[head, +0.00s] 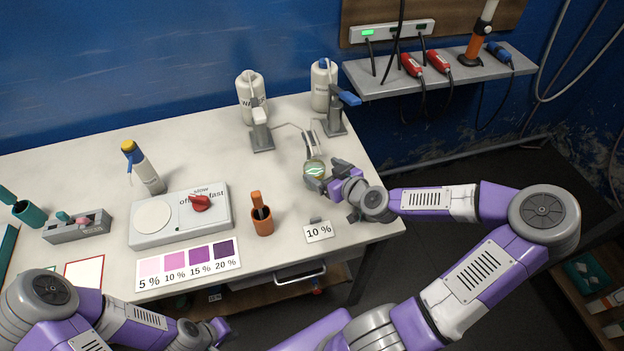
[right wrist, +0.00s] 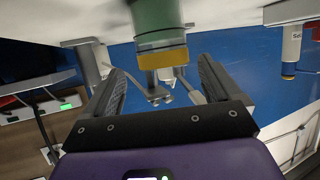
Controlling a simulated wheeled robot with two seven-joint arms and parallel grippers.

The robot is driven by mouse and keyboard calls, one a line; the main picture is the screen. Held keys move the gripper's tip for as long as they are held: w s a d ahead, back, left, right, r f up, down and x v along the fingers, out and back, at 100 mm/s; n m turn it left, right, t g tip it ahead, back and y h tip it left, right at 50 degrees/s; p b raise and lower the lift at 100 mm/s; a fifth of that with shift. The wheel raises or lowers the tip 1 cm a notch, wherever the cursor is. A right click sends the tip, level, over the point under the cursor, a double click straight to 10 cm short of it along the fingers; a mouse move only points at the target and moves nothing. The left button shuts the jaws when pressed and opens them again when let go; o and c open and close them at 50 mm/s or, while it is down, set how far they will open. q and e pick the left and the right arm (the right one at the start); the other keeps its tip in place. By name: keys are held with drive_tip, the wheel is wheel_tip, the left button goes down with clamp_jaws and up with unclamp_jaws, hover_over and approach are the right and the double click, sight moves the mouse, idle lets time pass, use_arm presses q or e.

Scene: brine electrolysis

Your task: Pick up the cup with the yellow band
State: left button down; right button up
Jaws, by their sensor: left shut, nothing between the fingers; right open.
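The cup with the yellow band (right wrist: 162,58) shows in the right wrist view as a greenish body with a yellow band, just beyond and between the fingertips. In the head view a small round cup (head: 314,169) with a greenish top is at the right part of the table, beside my right gripper (head: 328,174); its band is hard to make out there. My right gripper is open, with its fingers (right wrist: 158,78) pointing toward the cup and not closed on it. My left gripper (head: 220,328) is shut and empty at the bottom of the head view, in front of the table.
Two metal stands (head: 262,135) (head: 334,122) and white bottles (head: 250,95) (head: 323,85) are behind the cup. An orange holder (head: 262,220), a 10 % card (head: 318,231) and a stirrer plate (head: 175,229) with a red knob are nearer. The table's right edge is close to my right arm.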

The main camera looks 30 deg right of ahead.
sight(309, 165)
drive_tip(key=b+x, duration=0.1)
drive_tip(key=x, duration=0.2)
drive_tip(key=b+x, duration=0.1)
drive_tip(key=x, duration=0.1)
drive_tip(key=shift+w+a+f+b, duration=0.2)
drive_tip(key=shift+a+f+b, duration=0.15)
drive_tip(key=shift+f, duration=0.05)
drive_tip(key=shift+w, duration=0.3)
drive_tip(key=c, duration=1.1)
drive_tip(key=shift+c, duration=0.5)
